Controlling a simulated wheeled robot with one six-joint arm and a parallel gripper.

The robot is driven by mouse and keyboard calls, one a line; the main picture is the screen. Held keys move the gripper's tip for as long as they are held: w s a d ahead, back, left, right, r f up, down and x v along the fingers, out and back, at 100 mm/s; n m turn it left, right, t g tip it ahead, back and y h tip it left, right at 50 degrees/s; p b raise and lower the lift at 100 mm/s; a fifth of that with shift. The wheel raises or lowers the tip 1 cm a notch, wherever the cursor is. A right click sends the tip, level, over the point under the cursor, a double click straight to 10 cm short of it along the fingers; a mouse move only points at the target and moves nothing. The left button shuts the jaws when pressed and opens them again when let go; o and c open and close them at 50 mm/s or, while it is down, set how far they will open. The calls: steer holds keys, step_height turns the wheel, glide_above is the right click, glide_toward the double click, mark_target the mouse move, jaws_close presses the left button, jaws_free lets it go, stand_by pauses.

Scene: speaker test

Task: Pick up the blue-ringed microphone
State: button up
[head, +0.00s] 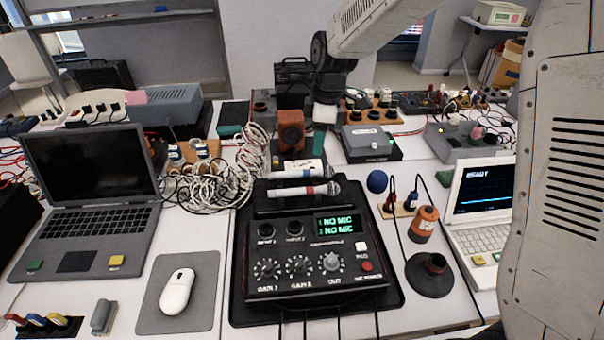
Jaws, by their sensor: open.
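Two white microphones with silver heads lie crosswise, one behind the other, behind the black mixer (318,265). The rear microphone (297,172) seems to carry the blue ring, which is small and hard to make out. The front microphone (304,191) shows a red band near its head.
A tangle of white cables (215,180) lies left of the microphones. A laptop (90,195) and a mouse (177,291) are further left. A blue foam ball (377,181), an orange cylinder (425,222) and a black round stand (429,274) are on the right.

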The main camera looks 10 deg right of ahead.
steer(key=n, duration=0.2)
glide_above(302, 171)
steer(key=d, duration=0.1)
step_height(302, 171, down, 4)
steer(key=shift+s+d+f, duration=0.1)
steer(key=f, duration=0.2)
steer(key=a+f, duration=0.1)
steer(key=f, duration=0.5)
steer(key=shift+w+a, duration=0.15)
steer(key=shift+w, duration=0.05)
steer(key=shift+r, duration=0.1)
jaws_close()
